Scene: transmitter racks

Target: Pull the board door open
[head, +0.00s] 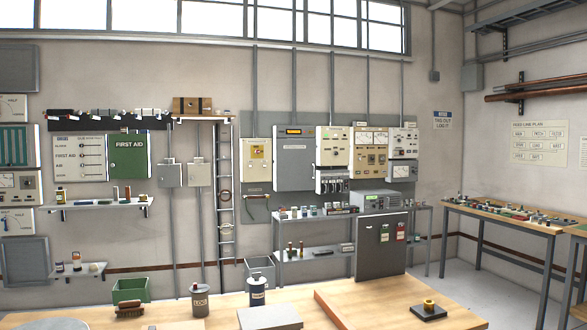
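A grey wall board (262,122) carries several electrical boxes on the back wall. The largest is a tall grey cabinet (294,170) with a small amber display at its top and a white label on its front; its flat front looks shut. I cannot tell for certain whether this front is the board door, and no handle is clear at this size. Neither of my grippers is in view.
A long bench (510,228) stands right.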

